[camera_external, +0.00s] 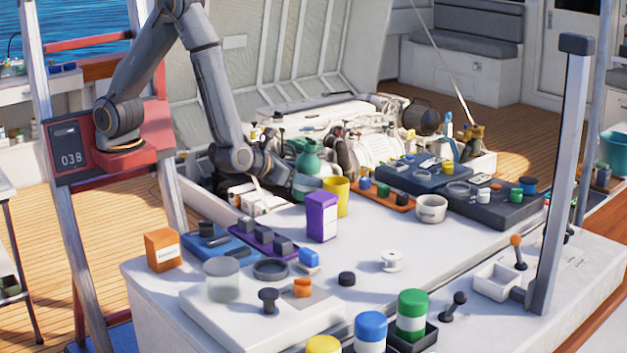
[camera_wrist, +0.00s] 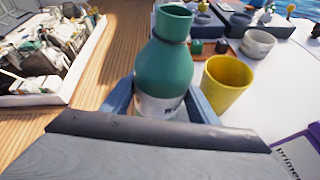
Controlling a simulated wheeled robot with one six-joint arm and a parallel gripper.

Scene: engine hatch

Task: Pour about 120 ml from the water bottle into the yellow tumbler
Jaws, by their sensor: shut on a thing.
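The water bottle, teal with a white lower part, stands upright in my gripper in the wrist view (camera_wrist: 165,68). In the external view its teal top (camera_external: 308,158) shows above the jaws. My gripper (camera_wrist: 160,106) is shut around the bottle's lower body, with a blue finger on each side. In the external view my gripper (camera_external: 303,185) is just left of the yellow tumbler (camera_external: 343,190). The yellow tumbler (camera_wrist: 228,82) stands upright on the white top, right of the bottle and apart from it. Its floor and any water in it cannot be made out.
A purple box (camera_external: 322,217) stands in front of the tumbler. A white bowl (camera_external: 432,208) and an orange tray (camera_external: 386,195) with small parts are beyond it to the right. The open engine bay (camera_wrist: 50,50) lies left. Clear white surface lies right of the purple box.

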